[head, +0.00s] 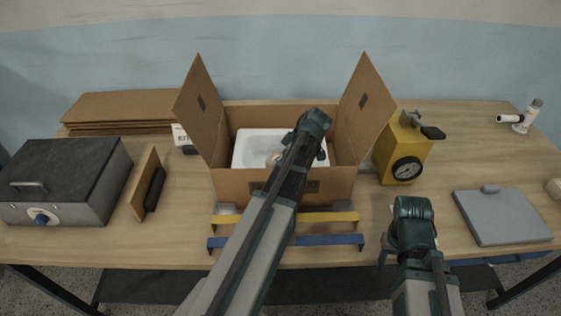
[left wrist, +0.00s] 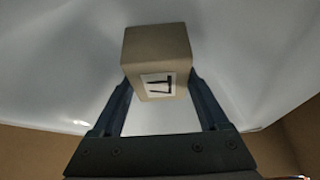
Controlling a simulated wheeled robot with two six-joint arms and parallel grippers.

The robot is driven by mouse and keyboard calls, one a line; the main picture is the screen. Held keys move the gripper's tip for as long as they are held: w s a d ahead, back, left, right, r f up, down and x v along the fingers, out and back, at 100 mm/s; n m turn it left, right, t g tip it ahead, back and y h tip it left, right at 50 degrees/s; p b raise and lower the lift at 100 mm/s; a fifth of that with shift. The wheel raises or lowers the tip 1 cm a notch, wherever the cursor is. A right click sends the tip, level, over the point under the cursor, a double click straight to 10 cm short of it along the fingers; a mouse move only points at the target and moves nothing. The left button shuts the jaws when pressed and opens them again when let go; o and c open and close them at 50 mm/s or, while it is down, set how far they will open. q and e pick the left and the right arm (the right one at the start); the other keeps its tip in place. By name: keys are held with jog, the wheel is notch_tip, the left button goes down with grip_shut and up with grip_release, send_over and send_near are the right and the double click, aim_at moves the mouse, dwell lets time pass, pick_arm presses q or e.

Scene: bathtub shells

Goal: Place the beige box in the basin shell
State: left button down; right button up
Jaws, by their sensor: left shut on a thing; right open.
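The beige box (left wrist: 157,52), with a white label and a dark mark, is between the fingers of my left gripper (left wrist: 160,92) in the left wrist view. My left gripper is shut on it. The white basin shell (head: 252,142) sits inside an open cardboard carton (head: 236,187); its white surface (left wrist: 60,70) fills the left wrist view behind the beige box. My left arm reaches over the carton's front wall and hides part of the shell. I cannot tell whether the beige box touches the shell. My right gripper (head: 388,236) is open and empty near the table's front edge.
The carton's side flaps (head: 203,108) stand up. Yellow (head: 335,217) and blue (head: 330,240) bars lie in front. A yellow gauge device (head: 402,150) stands right of the carton, a grey flat plate (head: 503,217) farther right. A grey case (head: 65,180) stands left.

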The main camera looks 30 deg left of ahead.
pick_arm(q)
jog(key=shift+f, duration=0.2)
grip_release()
jog(key=shift+r+p, duration=0.4)
jog(key=shift+r, duration=0.1)
jog(key=p+v, duration=0.9)
jog(key=v, duration=0.2)
jog(key=shift+d+r+p, duration=0.2)
jog(key=shift+p, duration=0.2)
